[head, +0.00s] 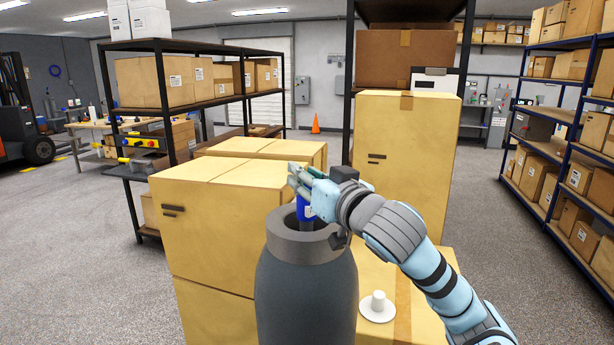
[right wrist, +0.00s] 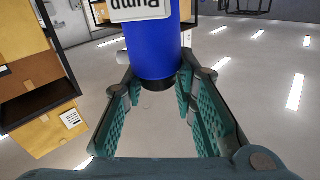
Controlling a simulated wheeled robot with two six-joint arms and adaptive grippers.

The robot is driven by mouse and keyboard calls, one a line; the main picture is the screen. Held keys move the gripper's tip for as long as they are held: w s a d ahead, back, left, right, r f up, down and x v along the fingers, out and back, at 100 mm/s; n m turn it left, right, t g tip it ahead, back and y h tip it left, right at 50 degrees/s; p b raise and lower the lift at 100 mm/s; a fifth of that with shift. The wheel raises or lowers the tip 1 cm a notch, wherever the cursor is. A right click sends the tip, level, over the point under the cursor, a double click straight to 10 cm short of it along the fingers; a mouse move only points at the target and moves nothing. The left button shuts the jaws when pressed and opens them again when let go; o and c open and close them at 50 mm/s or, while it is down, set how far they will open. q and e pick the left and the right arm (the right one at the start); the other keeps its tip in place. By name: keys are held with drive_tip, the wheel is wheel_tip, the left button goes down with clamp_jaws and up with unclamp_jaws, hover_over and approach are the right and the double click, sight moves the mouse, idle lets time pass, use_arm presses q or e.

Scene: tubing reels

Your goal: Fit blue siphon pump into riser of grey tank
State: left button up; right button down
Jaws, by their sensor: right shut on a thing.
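The blue siphon pump (head: 306,211) shows just above the mouth of the grey tank (head: 304,295), over or partly inside the opening of its thick round riser (head: 290,248). I cannot tell how deep its lower end is. My right gripper (head: 306,182) is above the riser, shut on the pump. In the right wrist view the pump (right wrist: 155,50) stands between the finger ends of the gripper (right wrist: 160,85); a white label reading "Pump" appears upside down on it. My left gripper is not in view.
Cardboard boxes (head: 215,215) stand left of and behind the tank, and a tall box (head: 405,150) stands behind my right arm. A white flanged cap (head: 377,307) sits on a box right of the tank. Shelving (head: 560,150) lines the right side.

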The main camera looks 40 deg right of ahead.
drive_tip(key=shift+f, duration=0.35)
drive_tip(key=c, duration=1.2)
unclamp_jaws()
drive_tip(key=shift+r, duration=0.1)
wheel_tip(320, 180, up, 10)
drive_tip(key=shift+a, duration=0.1)
